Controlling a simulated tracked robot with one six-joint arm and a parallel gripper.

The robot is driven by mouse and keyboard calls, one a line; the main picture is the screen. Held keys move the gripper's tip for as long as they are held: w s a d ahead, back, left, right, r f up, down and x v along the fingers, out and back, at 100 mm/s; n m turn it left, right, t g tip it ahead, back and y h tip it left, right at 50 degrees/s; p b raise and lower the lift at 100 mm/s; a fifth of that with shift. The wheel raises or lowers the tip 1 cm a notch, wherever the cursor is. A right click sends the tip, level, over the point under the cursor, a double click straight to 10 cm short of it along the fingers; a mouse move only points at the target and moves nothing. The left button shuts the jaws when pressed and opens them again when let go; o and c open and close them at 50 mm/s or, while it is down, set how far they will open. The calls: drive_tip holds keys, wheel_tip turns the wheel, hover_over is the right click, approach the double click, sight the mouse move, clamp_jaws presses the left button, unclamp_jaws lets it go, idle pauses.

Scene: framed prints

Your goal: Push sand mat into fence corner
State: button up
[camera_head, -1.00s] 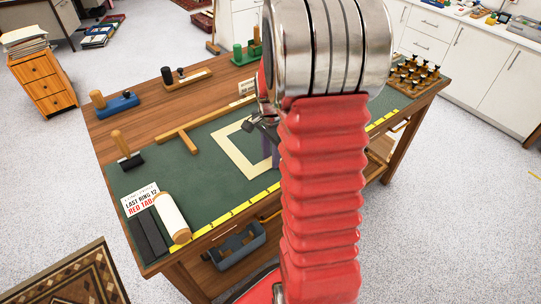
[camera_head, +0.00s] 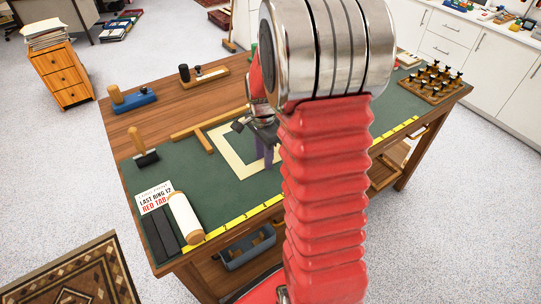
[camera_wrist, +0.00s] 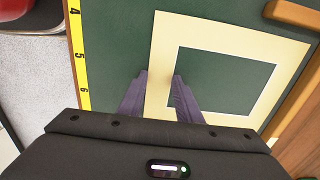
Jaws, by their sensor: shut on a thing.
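The sand mat (camera_head: 229,155) is a flat cream frame with an open window, lying on the green bench top; it fills much of the wrist view (camera_wrist: 163,60). My gripper (camera_wrist: 160,82) has its two purple fingers on either side of one border strip of the mat, shut on it. In the head view my gripper (camera_head: 266,150) is partly hidden behind my arm. The wooden fence (camera_head: 189,130) has a long bar and a short bar. In the wrist view the long bar runs close along the mat's right edge, and the short bar (camera_wrist: 292,12) lies near its upper edge.
A yellow ruler strip (camera_head: 230,223) runs along the bench's front edge. A white roll (camera_head: 185,217), dark bars and a printed card (camera_head: 155,197) lie at the near left. Handled tools stand at the back left, and a rack of dark knobs (camera_head: 437,80) stands at the right.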

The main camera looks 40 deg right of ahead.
drive_tip(key=shift+w+a, duration=0.65)
drive_tip(key=shift+a, duration=0.1)
drive_tip(key=o, duration=1.1)
drive_tip(key=shift+r, duration=0.15)
wheel_tip(320, 180, up, 14)
drive_tip(key=shift+f, duration=0.25)
